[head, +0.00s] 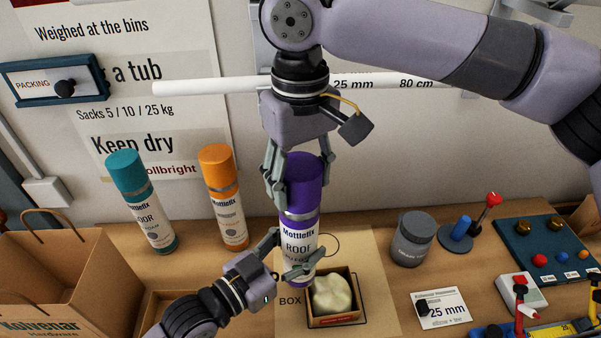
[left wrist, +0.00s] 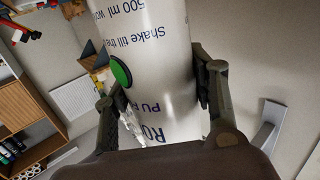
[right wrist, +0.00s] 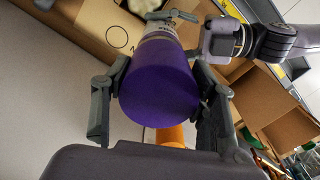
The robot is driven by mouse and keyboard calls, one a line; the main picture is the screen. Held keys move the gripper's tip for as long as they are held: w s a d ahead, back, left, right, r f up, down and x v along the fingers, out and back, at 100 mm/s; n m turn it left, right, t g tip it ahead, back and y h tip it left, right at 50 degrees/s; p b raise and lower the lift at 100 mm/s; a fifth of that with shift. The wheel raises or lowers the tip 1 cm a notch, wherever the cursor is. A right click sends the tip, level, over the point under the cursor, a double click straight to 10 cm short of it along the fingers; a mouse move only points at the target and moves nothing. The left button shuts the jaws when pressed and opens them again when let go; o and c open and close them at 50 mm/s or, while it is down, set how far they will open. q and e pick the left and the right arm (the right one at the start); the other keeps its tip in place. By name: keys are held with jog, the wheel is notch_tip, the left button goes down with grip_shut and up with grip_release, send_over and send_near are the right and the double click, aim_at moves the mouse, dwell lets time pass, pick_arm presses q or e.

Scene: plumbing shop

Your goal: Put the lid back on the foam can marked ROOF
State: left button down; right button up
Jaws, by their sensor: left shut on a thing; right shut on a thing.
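The foam can marked ROOF (head: 297,244) is white with a purple band, and stands nearly upright above the table's middle. My left gripper (head: 291,262) is shut around its lower body; the white body also fills the left wrist view (left wrist: 150,70). The purple lid (head: 304,180) is at the can's top, in line with it, with a grey ring below. I cannot tell whether it is fully seated. My right gripper (head: 292,190) points down and is shut on the lid, whose top faces me in the right wrist view (right wrist: 160,95).
A small open box (head: 336,321) with a cream lump (head: 332,294) is just below the can. A teal-lidded can (head: 141,200) and an orange-lidded can (head: 223,195) stand left. A paper bag (head: 60,270) is far left. A grey jar (head: 411,240) and blue panel (head: 545,245) are right.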

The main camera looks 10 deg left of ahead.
jog(key=shift+f, duration=0.35)
jog(key=o, duration=0.9)
jog(key=shift+r, duration=0.1)
notch_tip(320, 180, up, 12)
jog(key=shift+f, duration=0.1)
dwell(0.4)
